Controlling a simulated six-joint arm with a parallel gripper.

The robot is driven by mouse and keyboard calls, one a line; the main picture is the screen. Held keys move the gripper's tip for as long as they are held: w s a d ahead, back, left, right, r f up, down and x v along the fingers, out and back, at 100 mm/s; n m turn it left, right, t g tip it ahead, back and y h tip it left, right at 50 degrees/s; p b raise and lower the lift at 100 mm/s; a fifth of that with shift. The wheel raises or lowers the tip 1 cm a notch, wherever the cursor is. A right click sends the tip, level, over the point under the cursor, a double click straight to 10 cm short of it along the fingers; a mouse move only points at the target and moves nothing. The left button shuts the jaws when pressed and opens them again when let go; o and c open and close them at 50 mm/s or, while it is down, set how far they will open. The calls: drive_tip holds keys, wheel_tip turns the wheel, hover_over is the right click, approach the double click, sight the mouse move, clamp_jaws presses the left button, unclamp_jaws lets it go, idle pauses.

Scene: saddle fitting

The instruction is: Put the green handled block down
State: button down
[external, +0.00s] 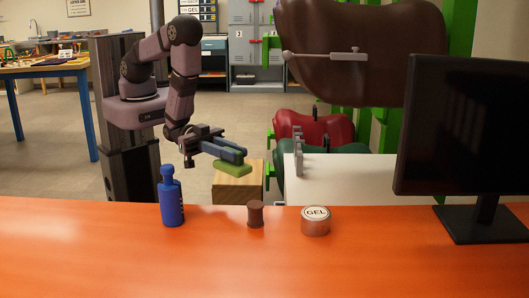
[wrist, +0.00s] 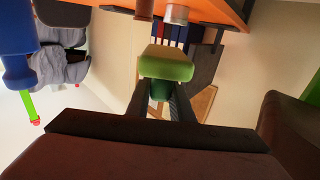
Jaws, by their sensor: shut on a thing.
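The green handled block (external: 233,168) is at the end of my gripper (external: 240,156) in the external view, over or close to the top of a wooden box (external: 238,190). I cannot tell whether it touches the box. In the wrist view the block's light green body (wrist: 166,66) lies beyond the fingertips. Its darker green handle (wrist: 160,90) is between the two fingers of my gripper (wrist: 160,98), which is shut on it. Much of the handle is hidden by the fingers in the external view.
An orange table (external: 90,250) crosses the front, with a blue bottle (external: 171,200), a brown spool (external: 256,214), a GEL tin (external: 315,221) and a monitor (external: 465,140). A white surface (external: 375,185) and saddles on a green rack (external: 460,25) stand to the right.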

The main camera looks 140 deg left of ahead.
drive_tip(key=s+a+f+n+g+y+b, duration=0.15)
drive_tip(key=a+f+y+b, duration=0.25)
drive_tip(key=a+b, duration=0.5)
drive_tip(key=a+f+n+y+b, duration=0.3)
drive_tip(key=a+f+b, duration=0.1)
drive_tip(key=a+b, duration=0.5)
drive_tip(key=s+a+r+n+g+y+b, duration=0.2)
drive_tip(key=a+b, duration=0.5)
drive_tip(key=a, duration=0.5)
drive_tip(key=s+a+r+n+g+y+b, duration=0.1)
drive_tip(key=s+a+n+g+y+b, duration=0.15)
drive_tip(key=a+b, duration=0.65)
drive_tip(key=w+a+f+p, duration=0.1)
drive_tip(key=w+a+f, duration=0.1)
drive_tip(key=f, duration=0.2)
drive_tip(key=w+a+f+m+t+p, duration=0.1)
drive_tip(key=w+a+f, duration=0.1)
drive_tip(key=a+f, duration=0.1)
drive_tip(key=shift+w+a+f, duration=0.15)
drive_tip(key=shift+w+f, duration=0.25)
drive_tip(key=shift+f, duration=0.4)
drive_tip(key=shift+h, duration=0.25)
drive_tip(key=shift+f+b, duration=1.4)
drive_tip(key=shift+f, duration=3.35)
